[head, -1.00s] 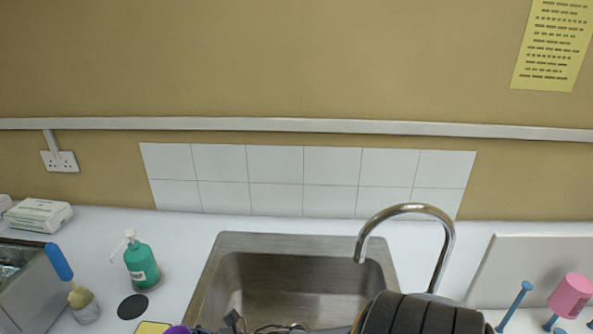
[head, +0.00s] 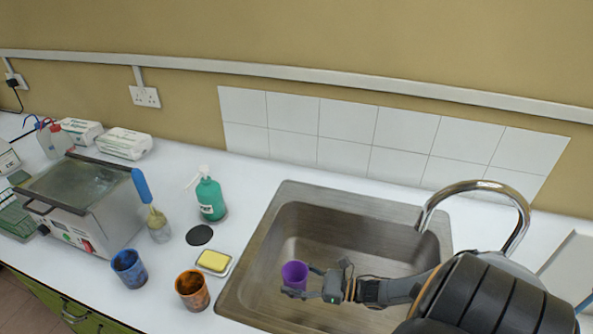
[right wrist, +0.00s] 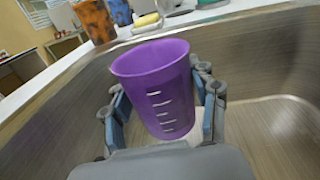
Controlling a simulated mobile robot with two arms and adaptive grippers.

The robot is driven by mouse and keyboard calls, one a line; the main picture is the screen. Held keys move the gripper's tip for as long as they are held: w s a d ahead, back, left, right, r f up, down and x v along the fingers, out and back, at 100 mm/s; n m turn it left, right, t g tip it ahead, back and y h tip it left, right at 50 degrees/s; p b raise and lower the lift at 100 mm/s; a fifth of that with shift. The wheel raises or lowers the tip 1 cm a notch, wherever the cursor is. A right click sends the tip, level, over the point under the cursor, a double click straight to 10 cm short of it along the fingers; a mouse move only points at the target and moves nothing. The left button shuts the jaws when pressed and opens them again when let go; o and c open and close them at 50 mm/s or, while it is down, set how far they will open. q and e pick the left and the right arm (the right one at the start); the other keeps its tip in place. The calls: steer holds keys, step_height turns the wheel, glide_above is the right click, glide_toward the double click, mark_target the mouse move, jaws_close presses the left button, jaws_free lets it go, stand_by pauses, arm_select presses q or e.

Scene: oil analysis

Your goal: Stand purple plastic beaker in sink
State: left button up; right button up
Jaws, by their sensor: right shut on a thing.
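The purple plastic beaker (head: 294,275) is held upright or slightly tilted over the left part of the steel sink (head: 262,222). In the right wrist view the beaker (right wrist: 160,90) shows its open rim and white graduation marks. My right gripper (head: 308,281) is shut on the beaker, with a finger on each side of it; the fingers also show in the right wrist view (right wrist: 162,118). I cannot tell whether the beaker's base touches the sink floor. My left gripper is not in view.
A curved tap (head: 500,188) rises at the sink's back right. Left of the sink stand an orange beaker (head: 192,290), a blue beaker (head: 129,268), a yellow sponge (head: 213,261) on a dish, a green pump bottle (head: 210,200) and a brush (head: 158,226) in a holder.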

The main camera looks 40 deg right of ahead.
mark_target(295, 280)
steer(key=shift+s+d+f, duration=0.1)
steer(key=shift+d+f, duration=0.05)
steer(key=shift+f, duration=0.15)
steer(key=shift+d+f+b, duration=0.1)
steer(key=shift+f+b, duration=0.45)
steer(key=shift+f, duration=1.05)
steer(key=shift+s, duration=0.1)
steer(key=shift+f+b, duration=0.6)
steer(key=shift+f, duration=0.1)
steer(key=o, duration=1.1)
steer(key=shift+r, duration=0.1)
